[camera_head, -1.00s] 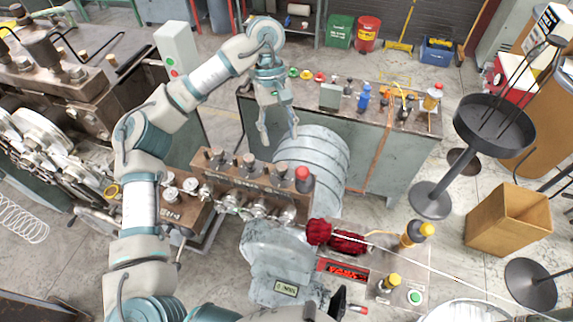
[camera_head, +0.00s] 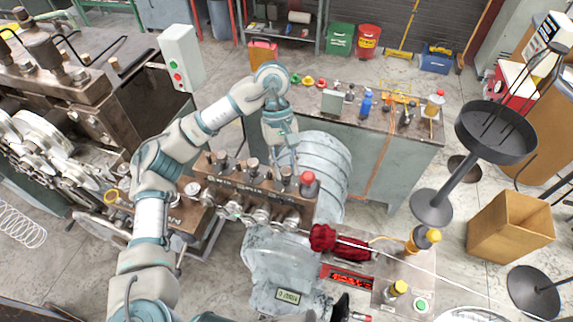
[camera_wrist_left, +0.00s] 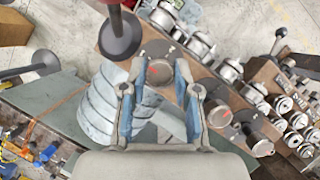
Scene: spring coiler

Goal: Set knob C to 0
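A brown control panel (camera_head: 245,190) on the machine carries several upright knobs on top and several round silver dials on its front. I cannot read any letters, so I cannot tell which knob is C. My left gripper (camera_head: 287,168) reaches down from above at the panel's right end, near the rightmost upright grey knob. In the left wrist view the left gripper (camera_wrist_left: 160,88) is open, its two fingers on either side of a round grey knob (camera_wrist_left: 160,72) with a red mark. Contact cannot be told. A neighbouring knob (camera_wrist_left: 219,115) also has a red mark. My right gripper does not show.
A red-topped button (camera_head: 308,178) stands beside the gripper at the panel's right end; its post shows in the left wrist view (camera_wrist_left: 121,32). A ribbed grey housing (camera_head: 328,165) lies behind. A bench (camera_head: 390,145) with small tools stands farther back.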

